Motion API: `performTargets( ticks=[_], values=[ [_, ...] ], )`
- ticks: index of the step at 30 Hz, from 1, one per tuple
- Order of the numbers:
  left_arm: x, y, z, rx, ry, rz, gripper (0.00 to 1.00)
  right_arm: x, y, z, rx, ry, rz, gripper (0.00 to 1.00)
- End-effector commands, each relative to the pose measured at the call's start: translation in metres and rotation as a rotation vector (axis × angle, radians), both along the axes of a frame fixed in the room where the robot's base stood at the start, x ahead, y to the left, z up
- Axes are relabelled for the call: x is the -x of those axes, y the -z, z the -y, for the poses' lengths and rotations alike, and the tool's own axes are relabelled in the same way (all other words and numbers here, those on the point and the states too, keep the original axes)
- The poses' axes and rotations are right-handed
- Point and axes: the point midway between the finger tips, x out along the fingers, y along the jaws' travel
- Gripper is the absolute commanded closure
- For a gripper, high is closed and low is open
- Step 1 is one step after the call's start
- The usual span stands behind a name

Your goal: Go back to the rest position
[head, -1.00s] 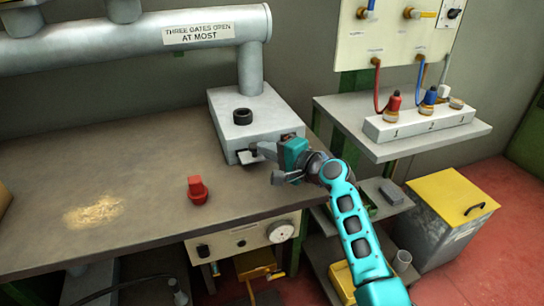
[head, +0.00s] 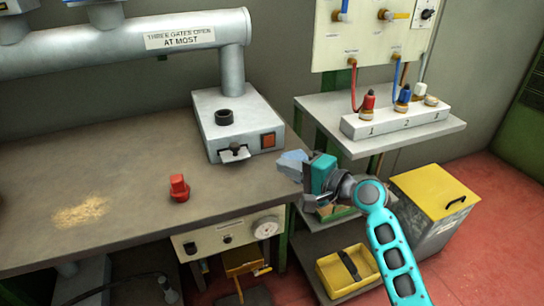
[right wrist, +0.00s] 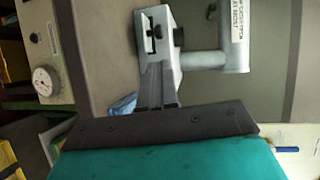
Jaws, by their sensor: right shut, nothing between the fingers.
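My right gripper (head: 284,168) is at the front right corner of the bench in the head view, its arm coming in from the lower right. Its grey fingers are together in the right wrist view (right wrist: 158,86), with nothing between them. The grey machine box (head: 238,125) stands beyond the gripper, apart from it. My left gripper is not in view.
A red object (head: 179,188) stands on the bench (head: 130,165) beside a patch of pale dust (head: 82,212). A blue item (right wrist: 122,106) lies near my fingers. A shelf (head: 440,135) holds numbered plugs. A yellow-lidded bin (head: 435,188) stands at right.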

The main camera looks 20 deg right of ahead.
Motion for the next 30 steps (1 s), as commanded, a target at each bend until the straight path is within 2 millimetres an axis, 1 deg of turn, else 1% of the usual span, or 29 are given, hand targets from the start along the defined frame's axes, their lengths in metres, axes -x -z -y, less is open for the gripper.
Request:
performTargets(
  ticks=[5,8,10,11,12,13,14,15,17,18,21,24,27,30],
  values=[
    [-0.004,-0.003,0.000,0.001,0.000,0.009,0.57,0.005,0.002,0.002,0.008,0.001,-0.002,1.00],
    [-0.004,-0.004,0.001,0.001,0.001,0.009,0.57,0.012,0.022,0.001,0.089,0.013,-0.016,1.00],
    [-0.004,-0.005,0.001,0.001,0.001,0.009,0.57,0.026,0.050,0.000,0.213,0.022,-0.029,1.00],
    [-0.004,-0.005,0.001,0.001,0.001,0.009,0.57,0.034,0.064,0.001,0.284,0.026,-0.035,1.00],
    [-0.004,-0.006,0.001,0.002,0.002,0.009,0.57,0.046,0.084,0.000,0.392,0.024,-0.039,1.00],
    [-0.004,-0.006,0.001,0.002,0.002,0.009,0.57,0.057,0.099,0.000,0.479,0.018,-0.041,1.00],
    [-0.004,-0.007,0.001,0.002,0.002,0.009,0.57,0.070,0.114,-0.001,0.568,0.007,-0.040,1.00],
    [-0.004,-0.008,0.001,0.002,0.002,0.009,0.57,0.086,0.131,-0.002,0.691,-0.014,-0.032,1.00],
    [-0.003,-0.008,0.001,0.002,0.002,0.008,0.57,0.113,0.154,-0.005,0.866,-0.058,-0.015,1.00],
    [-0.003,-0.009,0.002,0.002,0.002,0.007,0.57,0.130,0.166,-0.008,0.977,-0.092,0.004,1.00],
    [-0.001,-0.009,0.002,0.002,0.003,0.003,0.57,0.168,0.187,-0.016,1.207,-0.185,0.061,1.00],
    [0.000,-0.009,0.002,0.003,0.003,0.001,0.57,0.197,0.197,-0.024,1.371,-0.268,0.122,1.00],
    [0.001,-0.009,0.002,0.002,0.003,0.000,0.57,0.214,0.202,-0.031,1.464,-0.322,0.167,1.00],
    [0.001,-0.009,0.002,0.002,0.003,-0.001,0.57,0.221,0.203,-0.033,1.504,-0.344,0.190,1.00]
  ],
)
